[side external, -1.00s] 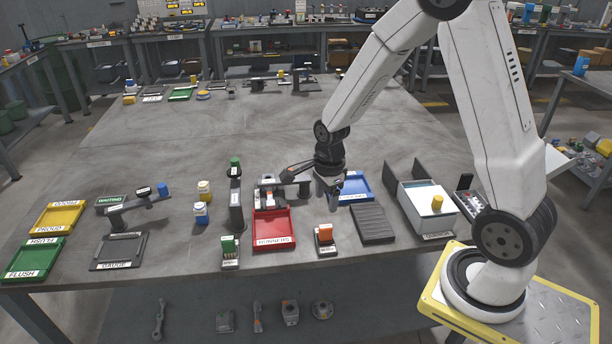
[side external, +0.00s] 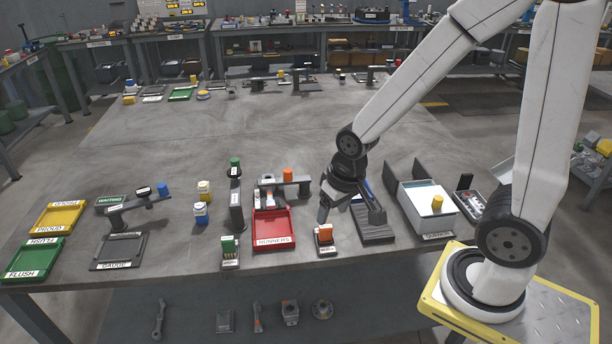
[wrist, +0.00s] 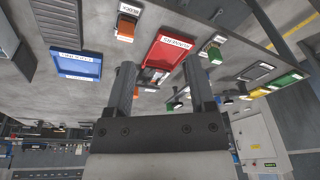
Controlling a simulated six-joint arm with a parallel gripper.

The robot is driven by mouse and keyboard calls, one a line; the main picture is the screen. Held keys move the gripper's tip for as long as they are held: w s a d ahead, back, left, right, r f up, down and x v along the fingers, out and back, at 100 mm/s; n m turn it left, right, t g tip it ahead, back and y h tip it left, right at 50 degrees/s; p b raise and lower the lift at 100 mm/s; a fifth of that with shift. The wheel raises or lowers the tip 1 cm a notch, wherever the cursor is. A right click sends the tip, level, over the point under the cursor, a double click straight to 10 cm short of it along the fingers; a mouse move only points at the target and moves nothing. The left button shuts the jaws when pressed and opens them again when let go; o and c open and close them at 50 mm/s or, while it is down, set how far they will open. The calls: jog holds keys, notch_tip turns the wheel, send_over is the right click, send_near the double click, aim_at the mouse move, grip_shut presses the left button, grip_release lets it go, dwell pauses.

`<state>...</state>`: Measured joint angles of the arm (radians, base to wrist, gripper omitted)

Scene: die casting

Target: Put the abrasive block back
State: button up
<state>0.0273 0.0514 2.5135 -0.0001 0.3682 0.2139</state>
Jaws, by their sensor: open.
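An orange block (side external: 325,228), which looks like the abrasive block, sits upright in a small dark holder (side external: 325,246) with a white label near the table's front edge. The block (wrist: 125,34) and its labelled holder (wrist: 131,8) also show at the top of the wrist view. My gripper (side external: 350,215) is above the table, just behind and right of the holder in the side view. In the wrist view my gripper (wrist: 160,75) has its two fingers wide apart with nothing held between them. No finger visibly touches the block.
A red tray (side external: 274,246) lies left of the holder, with a fixture and orange knob (side external: 288,175) behind it. A dark ribbed pad (side external: 373,236) and a white quench box (side external: 425,212) stand right. A blue tray (wrist: 75,66) is partly hidden by my gripper in the side view.

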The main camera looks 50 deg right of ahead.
jog(key=shift+s+a+r+n, duration=0.1)
jog(key=shift+s+a+n, duration=0.15)
jog(key=shift+n, duration=0.45)
jog(key=shift+s+a+r+n, duration=0.15)
jog(key=shift+s+n, duration=0.2)
jog(key=shift+n, duration=0.35)
